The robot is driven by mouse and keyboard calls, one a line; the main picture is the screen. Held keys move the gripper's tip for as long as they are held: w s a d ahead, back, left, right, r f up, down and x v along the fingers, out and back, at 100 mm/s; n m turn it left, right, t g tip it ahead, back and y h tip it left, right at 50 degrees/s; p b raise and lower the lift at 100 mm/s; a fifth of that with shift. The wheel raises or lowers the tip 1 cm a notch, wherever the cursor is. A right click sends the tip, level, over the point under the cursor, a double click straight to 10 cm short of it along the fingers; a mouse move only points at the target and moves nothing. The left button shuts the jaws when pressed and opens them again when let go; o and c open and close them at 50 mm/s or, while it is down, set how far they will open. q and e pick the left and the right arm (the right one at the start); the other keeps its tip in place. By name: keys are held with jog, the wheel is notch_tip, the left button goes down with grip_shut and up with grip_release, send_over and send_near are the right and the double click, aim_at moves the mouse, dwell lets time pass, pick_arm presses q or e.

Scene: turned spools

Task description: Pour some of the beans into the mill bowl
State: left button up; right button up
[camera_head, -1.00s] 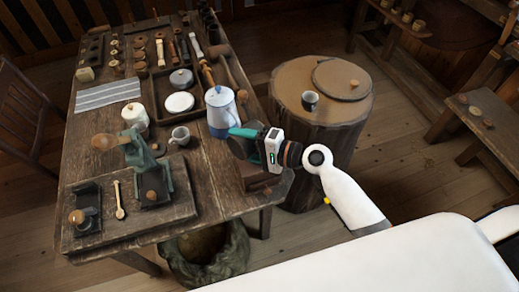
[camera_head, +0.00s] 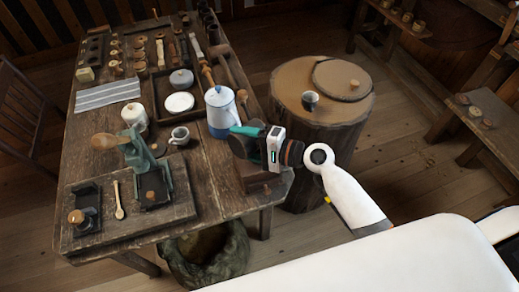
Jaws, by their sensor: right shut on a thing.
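A green mill (camera_head: 142,155) stands on a wooden board at the front left of the table; a tan wooden bowl-like part (camera_head: 104,141) shows at its top left. My right gripper (camera_head: 243,140) is at the table's right edge, just right of and below a blue-and-white pot (camera_head: 220,112). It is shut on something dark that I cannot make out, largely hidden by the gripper. I cannot make out any beans. My left gripper is not in view.
The table (camera_head: 215,180) also carries a grey mug (camera_head: 179,136), a white lidded jar (camera_head: 133,114), a wooden spoon (camera_head: 119,200) and a striped cloth (camera_head: 107,93). A sack (camera_head: 205,255) sits below.

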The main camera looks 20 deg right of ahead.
jog(key=shift+w+d+r+m+y+b, duration=0.2)
jog(key=shift+d+r+m+y+b, duration=0.3)
jog(key=shift+m, duration=0.4)
dwell(2.2)
